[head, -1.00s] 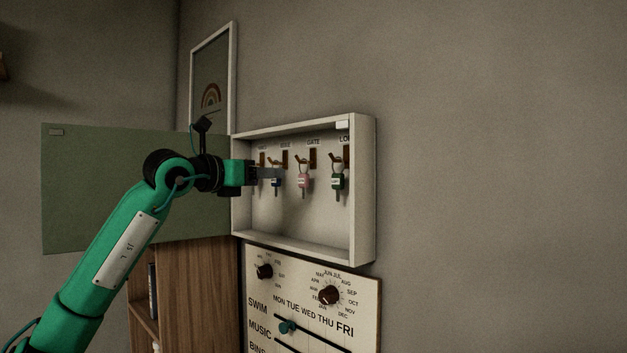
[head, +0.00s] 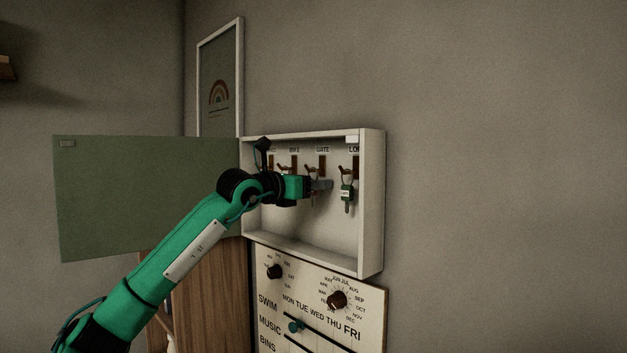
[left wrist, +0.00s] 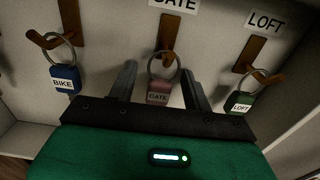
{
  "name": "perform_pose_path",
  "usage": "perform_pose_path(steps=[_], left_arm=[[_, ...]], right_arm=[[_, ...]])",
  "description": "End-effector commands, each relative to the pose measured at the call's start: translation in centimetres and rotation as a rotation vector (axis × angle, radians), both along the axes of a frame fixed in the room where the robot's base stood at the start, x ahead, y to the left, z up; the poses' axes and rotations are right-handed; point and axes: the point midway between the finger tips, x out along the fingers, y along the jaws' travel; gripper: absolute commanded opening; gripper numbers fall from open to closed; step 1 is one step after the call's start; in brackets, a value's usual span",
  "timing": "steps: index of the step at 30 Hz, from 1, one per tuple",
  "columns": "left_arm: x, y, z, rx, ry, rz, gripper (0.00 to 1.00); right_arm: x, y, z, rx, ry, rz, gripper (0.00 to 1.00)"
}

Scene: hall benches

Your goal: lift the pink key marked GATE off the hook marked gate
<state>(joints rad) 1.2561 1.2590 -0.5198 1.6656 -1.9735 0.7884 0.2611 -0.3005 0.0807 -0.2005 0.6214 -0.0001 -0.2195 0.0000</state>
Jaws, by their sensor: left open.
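The pink key (left wrist: 158,92) marked GATE hangs by its ring from the wooden hook (left wrist: 167,58) under the GATE label. In the left wrist view my left gripper (left wrist: 160,85) is open, with one finger on each side of the pink key. I see a gap between each finger and the key. In the head view my left gripper (head: 326,185) is inside the key cabinet, in front of the gate hook (head: 321,165), and hides most of the pink key. My right gripper is not in view.
The blue BIKE key (left wrist: 64,79) hangs to the left and the green LOFT key (left wrist: 240,100) to the right, close to my fingers. The white cabinet (head: 372,205) has raised walls. Its green door (head: 140,195) stands open at left. A dial board (head: 320,305) is below.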

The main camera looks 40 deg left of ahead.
Motion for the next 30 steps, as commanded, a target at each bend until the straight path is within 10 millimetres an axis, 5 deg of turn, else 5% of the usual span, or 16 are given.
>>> perform_pose_path(steps=[9,17,30], left_arm=[[0.44,-0.06,-0.08,0.000,0.000,0.000,0.50],[0.42,-0.05,-0.05,0.000,0.000,0.000,0.04],[0.42,-0.08,0.17,0.000,-0.002,-0.001,0.04]], right_arm=[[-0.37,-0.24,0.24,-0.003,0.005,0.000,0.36],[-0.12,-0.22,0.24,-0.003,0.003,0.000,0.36],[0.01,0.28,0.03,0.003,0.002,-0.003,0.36]])
